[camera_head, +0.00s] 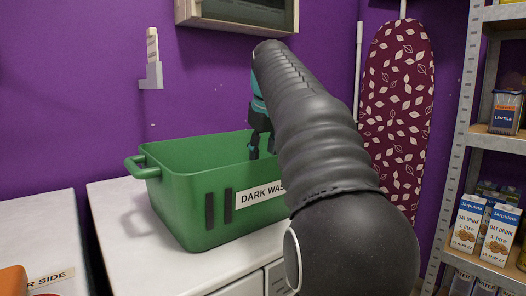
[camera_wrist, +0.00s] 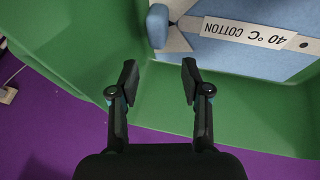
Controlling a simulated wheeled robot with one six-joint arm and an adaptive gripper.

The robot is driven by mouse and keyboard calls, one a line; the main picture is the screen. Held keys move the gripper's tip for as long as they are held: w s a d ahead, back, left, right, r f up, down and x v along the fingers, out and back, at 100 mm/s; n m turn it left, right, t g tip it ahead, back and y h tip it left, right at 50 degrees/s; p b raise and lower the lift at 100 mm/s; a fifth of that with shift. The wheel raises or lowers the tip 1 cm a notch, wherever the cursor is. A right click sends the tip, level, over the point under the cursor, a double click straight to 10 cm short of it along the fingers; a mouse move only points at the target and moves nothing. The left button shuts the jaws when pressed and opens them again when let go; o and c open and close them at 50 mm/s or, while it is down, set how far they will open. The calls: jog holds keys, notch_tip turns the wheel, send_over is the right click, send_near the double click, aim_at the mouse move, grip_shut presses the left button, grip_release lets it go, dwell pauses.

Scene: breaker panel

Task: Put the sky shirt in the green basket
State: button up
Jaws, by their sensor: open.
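The green basket (camera_head: 170,205) stands on a white top, with a label on its front that reads "DARK WAS", the rest covered by my arm. My gripper (camera_head: 262,154) points down over the basket's opening. In the wrist view my gripper (camera_wrist: 159,80) is open, with nothing between its fingertips. The sky shirt (camera_wrist: 245,62) is light blue with a "40 °C COTTON" tag; it lies inside the basket (camera_wrist: 130,30), just beyond the fingertips and apart from them as far as I can tell. The basket's front wall hides the shirt in the head view.
A second white top (camera_head: 40,225) at the left holds an orange thing (camera_head: 13,281). A wall cabinet (camera_head: 236,15) hangs above the basket. An ironing board (camera_head: 397,100) and a metal shelf (camera_head: 500,142) with cartons stand at the right.

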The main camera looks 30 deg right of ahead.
jog(key=p+v, duration=0.2)
jog(key=v, duration=0.9)
jog(key=shift+r, duration=0.35)
jog(key=shift+s+a, duration=0.15)
